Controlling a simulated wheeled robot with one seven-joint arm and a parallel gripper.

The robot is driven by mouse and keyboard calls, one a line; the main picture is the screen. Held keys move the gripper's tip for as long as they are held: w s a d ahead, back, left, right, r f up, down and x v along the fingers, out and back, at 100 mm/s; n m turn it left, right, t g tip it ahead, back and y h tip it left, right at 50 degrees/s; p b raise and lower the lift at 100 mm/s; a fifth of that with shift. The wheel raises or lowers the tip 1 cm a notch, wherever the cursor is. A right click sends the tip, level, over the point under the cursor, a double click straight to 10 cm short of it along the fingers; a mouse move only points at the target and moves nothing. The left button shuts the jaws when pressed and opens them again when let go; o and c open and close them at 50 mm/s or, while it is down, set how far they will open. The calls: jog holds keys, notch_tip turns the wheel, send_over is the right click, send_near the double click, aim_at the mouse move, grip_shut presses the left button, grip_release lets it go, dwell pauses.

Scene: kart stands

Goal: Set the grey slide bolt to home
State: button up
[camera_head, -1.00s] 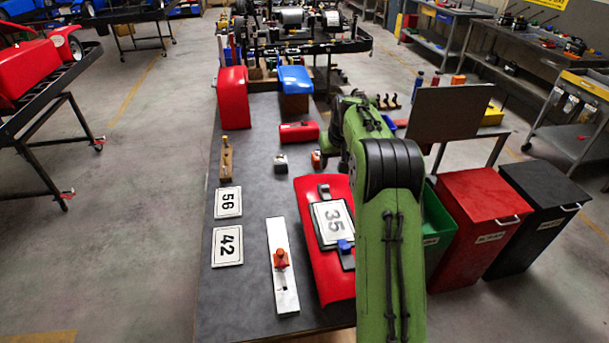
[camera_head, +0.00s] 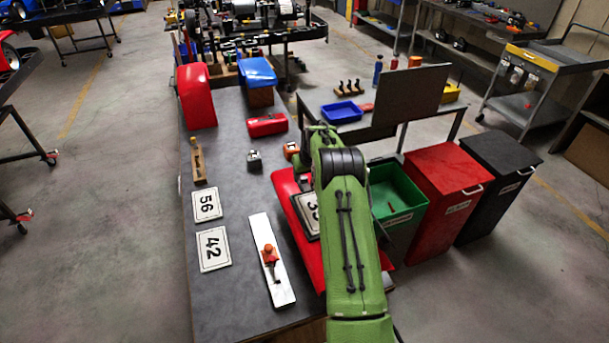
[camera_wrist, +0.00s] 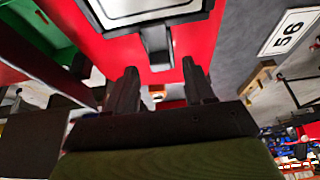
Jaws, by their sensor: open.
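The number plate 35 (camera_head: 308,212) lies on the red panel (camera_head: 284,184), partly hidden by my arm. What looks like the grey slide bolt (camera_wrist: 156,45) sits on the red panel at the plate's edge in the wrist view. It appears to meet the plate's dark border; its exact slide position is unclear. My gripper (camera_wrist: 160,72) is open and empty, its two dark fingers pointing toward the bolt, with the bolt lying between and beyond the fingertips. In the head view my arm hides the gripper.
An orange-handled clamp (camera_head: 270,256) stands on a white strip (camera_head: 286,292). Plates 56 (camera_head: 207,205) and 42 (camera_head: 213,249) lie left of it. A wooden block (camera_head: 199,170) and small grey block (camera_head: 254,158) stand farther back. Green (camera_head: 398,190) and red (camera_head: 447,185) bins stand right of the table.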

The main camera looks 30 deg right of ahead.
jog(key=shift+x, duration=0.8)
jog(key=shift+a, duration=0.1)
jog(key=shift+c, duration=0.4)
grip_shut()
